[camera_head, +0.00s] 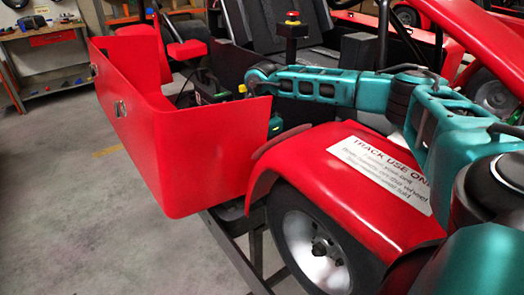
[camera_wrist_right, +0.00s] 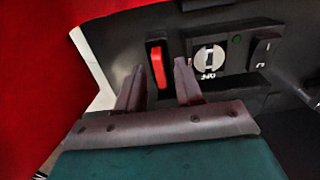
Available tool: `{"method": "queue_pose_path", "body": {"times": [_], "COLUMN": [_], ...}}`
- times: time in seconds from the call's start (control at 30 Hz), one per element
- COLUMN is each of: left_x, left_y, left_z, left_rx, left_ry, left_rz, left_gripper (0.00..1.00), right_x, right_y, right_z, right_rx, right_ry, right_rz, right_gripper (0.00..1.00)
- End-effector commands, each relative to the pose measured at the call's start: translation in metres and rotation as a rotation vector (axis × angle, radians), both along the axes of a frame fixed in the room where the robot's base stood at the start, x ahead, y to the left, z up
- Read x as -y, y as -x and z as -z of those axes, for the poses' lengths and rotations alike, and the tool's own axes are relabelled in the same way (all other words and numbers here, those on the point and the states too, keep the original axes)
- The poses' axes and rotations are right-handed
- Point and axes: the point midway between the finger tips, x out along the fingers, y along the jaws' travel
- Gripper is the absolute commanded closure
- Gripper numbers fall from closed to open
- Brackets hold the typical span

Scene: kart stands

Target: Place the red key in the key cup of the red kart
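My right gripper (camera_wrist_right: 159,84) is open in the right wrist view, its two dark fingers apart with nothing seen between them. A small red upright piece (camera_wrist_right: 157,64), which looks like the red key, sits in a dark surround, probably the key cup, just beyond the gap between the fingertips. I cannot tell how deep it sits. In the camera_head view my right arm reaches into the red kart (camera_head: 205,155); its fingers are hidden behind the red side panel. My left gripper is not in view.
Right of the red piece, a dark panel (camera_wrist_right: 228,50) carries a round silver key switch (camera_wrist_right: 209,60), a green light (camera_wrist_right: 237,39) and a rocker switch (camera_wrist_right: 263,50). The red fender (camera_head: 335,180) and wheel (camera_head: 312,245) lie below my arm. Open floor (camera_head: 75,200) is at left.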

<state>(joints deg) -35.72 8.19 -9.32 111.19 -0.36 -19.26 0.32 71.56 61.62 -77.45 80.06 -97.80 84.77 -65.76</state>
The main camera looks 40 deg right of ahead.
Motion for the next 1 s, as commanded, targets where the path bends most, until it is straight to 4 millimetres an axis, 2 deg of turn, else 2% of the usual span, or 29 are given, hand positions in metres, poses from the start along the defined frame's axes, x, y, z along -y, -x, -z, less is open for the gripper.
{"method": "queue_pose_path", "body": {"times": [0.17,0.5,0.6,0.8,1.0], "left_x": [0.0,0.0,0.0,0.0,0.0], "left_y": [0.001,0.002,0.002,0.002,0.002], "left_z": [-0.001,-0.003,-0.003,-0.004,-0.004], "left_rx": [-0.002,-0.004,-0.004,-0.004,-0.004], "left_ry": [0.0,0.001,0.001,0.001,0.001], "left_rz": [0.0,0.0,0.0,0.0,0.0], "left_gripper": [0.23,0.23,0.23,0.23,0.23], "right_x": [0.0,0.0,0.0,0.0,0.0], "right_y": [-0.001,-0.001,-0.001,0.0,0.0], "right_z": [-0.017,-0.088,-0.105,-0.121,-0.123], "right_rx": [0.004,0.004,0.003,0.001,0.0], "right_ry": [-0.001,-0.001,-0.001,-0.001,0.0], "right_rz": [0.0,-0.001,-0.001,-0.001,-0.001], "right_gripper": [0.64,0.64,0.64,0.64,0.64]}}
